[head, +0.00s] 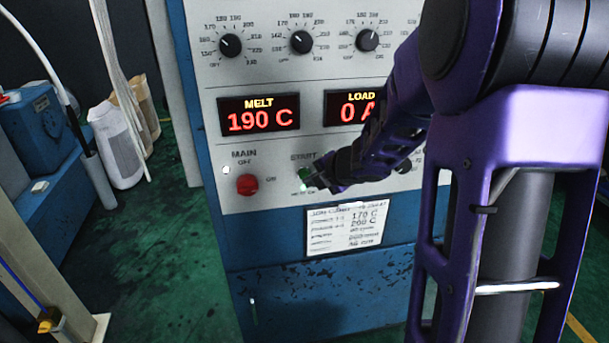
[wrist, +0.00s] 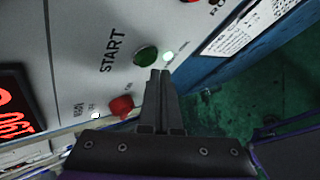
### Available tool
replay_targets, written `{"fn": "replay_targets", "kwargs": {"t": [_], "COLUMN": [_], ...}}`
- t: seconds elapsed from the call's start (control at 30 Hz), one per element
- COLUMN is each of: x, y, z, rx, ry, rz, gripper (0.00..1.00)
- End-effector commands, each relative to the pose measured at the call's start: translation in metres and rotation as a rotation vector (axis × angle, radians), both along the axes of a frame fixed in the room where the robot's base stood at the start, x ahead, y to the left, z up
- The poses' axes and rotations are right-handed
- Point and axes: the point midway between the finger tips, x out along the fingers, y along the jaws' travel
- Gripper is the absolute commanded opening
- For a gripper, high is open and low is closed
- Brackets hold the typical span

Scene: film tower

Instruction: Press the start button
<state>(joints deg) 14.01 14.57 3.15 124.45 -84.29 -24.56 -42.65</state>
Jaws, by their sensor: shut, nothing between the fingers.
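The green start button (wrist: 146,55) is on the grey panel beside the word START in the wrist view. In the head view the start button (head: 305,173) shows just at the tip of my gripper (head: 312,182). My gripper also shows in the wrist view (wrist: 160,74), its fingers shut and empty, with the tips right below the button's edge in the picture. I cannot tell whether the tips touch the button. A lit indicator (wrist: 168,57) sits beside the button.
The red main knob (head: 247,185) is left of the start button. The MELT display (head: 258,115) reads 190 C and the LOAD display (head: 350,108) reads 0 A. Several dials line the panel's top. A paper label (head: 345,229) is below. Green floor lies left of the cabinet.

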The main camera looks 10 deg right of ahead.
Motion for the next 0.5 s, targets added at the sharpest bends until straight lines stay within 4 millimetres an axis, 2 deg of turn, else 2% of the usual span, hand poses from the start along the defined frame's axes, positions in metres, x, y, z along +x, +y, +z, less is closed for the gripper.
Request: {"fn": "replay_targets", "kwargs": {"t": [0.5], "x": [0.0064], "y": [0.0], "z": [0.0001], "rx": [0.0], "ry": [0.0], "rz": [0.0], "gripper": [0.0]}}
